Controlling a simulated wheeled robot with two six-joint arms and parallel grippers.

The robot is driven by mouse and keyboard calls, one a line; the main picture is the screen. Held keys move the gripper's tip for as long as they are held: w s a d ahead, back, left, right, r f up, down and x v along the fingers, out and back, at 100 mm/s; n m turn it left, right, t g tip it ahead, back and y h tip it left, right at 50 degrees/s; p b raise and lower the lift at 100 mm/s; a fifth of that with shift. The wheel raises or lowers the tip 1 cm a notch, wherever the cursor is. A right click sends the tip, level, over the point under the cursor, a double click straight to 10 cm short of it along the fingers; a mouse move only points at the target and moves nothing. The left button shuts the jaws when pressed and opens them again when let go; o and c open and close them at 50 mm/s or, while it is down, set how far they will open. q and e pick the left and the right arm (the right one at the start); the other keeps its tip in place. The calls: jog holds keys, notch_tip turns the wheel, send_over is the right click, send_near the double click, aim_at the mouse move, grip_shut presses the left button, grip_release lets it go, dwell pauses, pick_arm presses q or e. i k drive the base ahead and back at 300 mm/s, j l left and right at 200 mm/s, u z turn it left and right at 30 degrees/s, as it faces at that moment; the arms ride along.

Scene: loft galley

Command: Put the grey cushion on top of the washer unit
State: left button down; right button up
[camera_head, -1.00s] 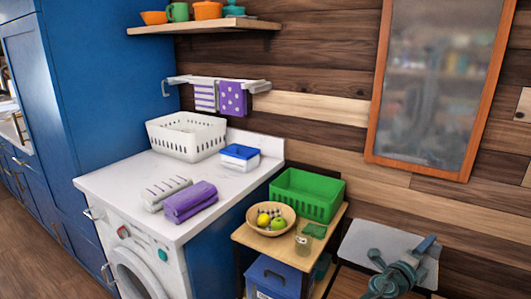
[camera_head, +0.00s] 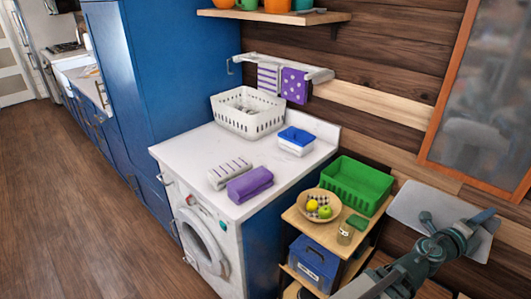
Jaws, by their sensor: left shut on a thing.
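The grey cushion (camera_head: 408,204) is a flat pale grey slab at the right, in front of the wooden wall. My left gripper (camera_head: 452,226) is shut on it, with the forearm coming up from the bottom edge and covering part of the cushion. The washer unit (camera_head: 188,148) stands left of the middle, with a white worktop and a round door in front. The cushion is well to the right of the worktop, beyond the shelf stand. My right gripper is not in view.
On the worktop are a white basket (camera_head: 240,118), a blue-lidded box (camera_head: 297,143), a striped roll (camera_head: 229,173) and a purple towel (camera_head: 250,184). The worktop's front left is bare. A shelf stand (camera_head: 298,221) with a green basket (camera_head: 358,186) and fruit bowl (camera_head: 318,205) stands between washer and gripper.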

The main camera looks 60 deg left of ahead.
aim_at(214, 152)
jog(key=k+j, duration=0.2)
jog(key=j, duration=0.25)
jog(key=k+j, duration=0.2)
jog(key=j, duration=0.3)
jog(key=k+j, duration=0.2)
jog(key=j, duration=0.25)
jog(key=k+j, duration=0.2)
jog(key=j, duration=0.25)
jog(key=k+j, duration=0.2)
jog(key=j, duration=0.3)
jog(key=k+j, duration=0.2)
jog(key=j, duration=0.25)
jog(key=k+j, duration=0.2)
jog(key=j, duration=0.3)
jog(key=k+j, duration=0.2)
jog(key=j, duration=0.25)
